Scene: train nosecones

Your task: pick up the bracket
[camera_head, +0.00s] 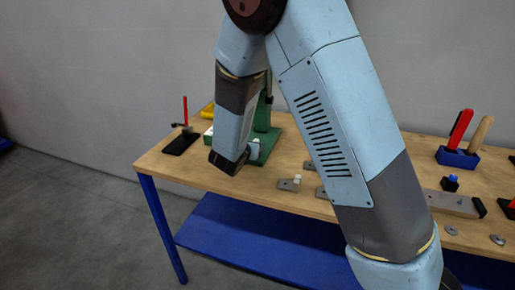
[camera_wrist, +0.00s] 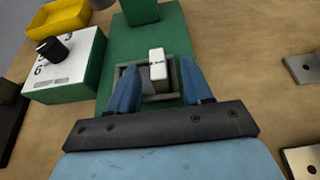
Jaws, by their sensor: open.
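The pale bracket (camera_wrist: 157,66), an upright piece with small holes, stands in a grey square holder (camera_wrist: 151,97) on a green base plate (camera_wrist: 113,63) in the wrist view. My gripper (camera_wrist: 160,72) is open, with one blue finger on each side of the bracket and visible gaps between. Whether a finger touches it I cannot tell. In the head view my gripper (camera_head: 254,151) is low over the green base (camera_head: 268,146), and my arm hides most of the bracket there.
A white-and-green box (camera_wrist: 68,64) with a black knob and a yellow tray (camera_wrist: 60,17) stand left of the green base. Metal plates (camera_wrist: 300,68) lie to the right. A blue tool holder (camera_head: 457,157) stands farther right.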

